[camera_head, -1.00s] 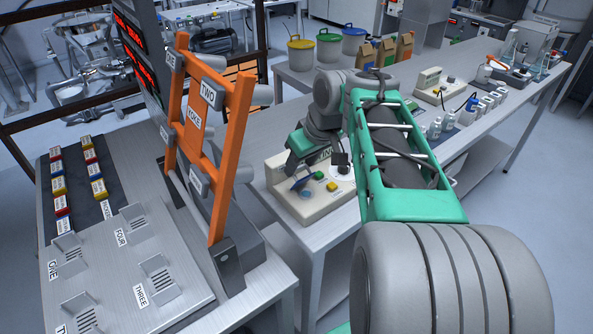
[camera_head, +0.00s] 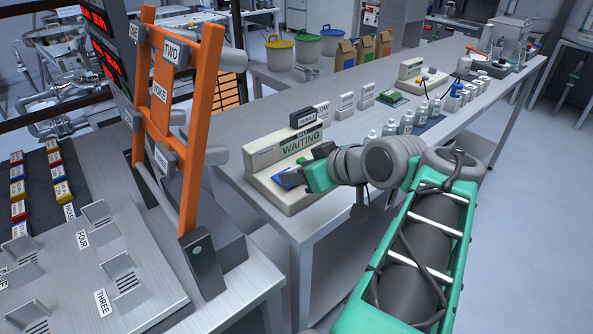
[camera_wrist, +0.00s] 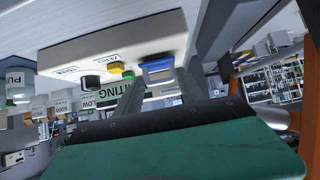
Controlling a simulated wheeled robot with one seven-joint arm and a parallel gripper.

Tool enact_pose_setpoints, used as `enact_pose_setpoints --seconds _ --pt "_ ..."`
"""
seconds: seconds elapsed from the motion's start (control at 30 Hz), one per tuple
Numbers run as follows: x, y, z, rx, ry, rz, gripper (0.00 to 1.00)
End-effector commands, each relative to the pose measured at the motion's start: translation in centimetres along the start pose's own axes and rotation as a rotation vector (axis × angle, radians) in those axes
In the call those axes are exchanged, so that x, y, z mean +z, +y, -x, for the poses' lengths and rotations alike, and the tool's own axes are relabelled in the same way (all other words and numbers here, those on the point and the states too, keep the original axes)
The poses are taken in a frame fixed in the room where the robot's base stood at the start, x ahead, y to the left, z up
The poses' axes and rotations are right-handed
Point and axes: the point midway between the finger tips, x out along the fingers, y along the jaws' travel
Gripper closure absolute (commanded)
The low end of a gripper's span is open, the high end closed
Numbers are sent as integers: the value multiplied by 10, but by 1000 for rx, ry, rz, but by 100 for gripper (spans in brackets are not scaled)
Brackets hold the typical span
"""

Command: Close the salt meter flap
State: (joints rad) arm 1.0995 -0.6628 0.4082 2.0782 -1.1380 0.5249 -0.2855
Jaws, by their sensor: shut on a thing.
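The salt meter (camera_head: 285,197) is a beige box with a raised panel reading "WAITING", on the near end of the bench. It shows upside down in the wrist view (camera_wrist: 120,45). Its blue flap (camera_head: 289,177) is at the meter's left front, partly hidden by my gripper (camera_head: 306,177). In the wrist view the blue flap (camera_wrist: 157,66) lies between the tips of my gripper's two grey fingers (camera_wrist: 158,76), which are shut on it. I cannot tell how far the flap is tilted. A black knob (camera_wrist: 91,82) and yellow and green buttons sit beside it.
An orange yoke frame (camera_head: 200,130) stands left of the meter on the near table. Small white boxes (camera_head: 345,101) and several bottles (camera_head: 406,122) stand behind and right of the meter. Buckets and paper bags are farther back.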

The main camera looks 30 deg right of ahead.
Motion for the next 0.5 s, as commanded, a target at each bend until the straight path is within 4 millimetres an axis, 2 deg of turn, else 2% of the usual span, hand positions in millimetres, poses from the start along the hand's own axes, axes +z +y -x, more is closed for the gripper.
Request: enact_pose_setpoints --seconds 0.03,0.1,0.5 --pt "9 0 -3 -2 -8 -7 94" --pt "11 0 -4 -3 -8 -8 94" --pt "19 -1 -5 -6 -13 -10 94"
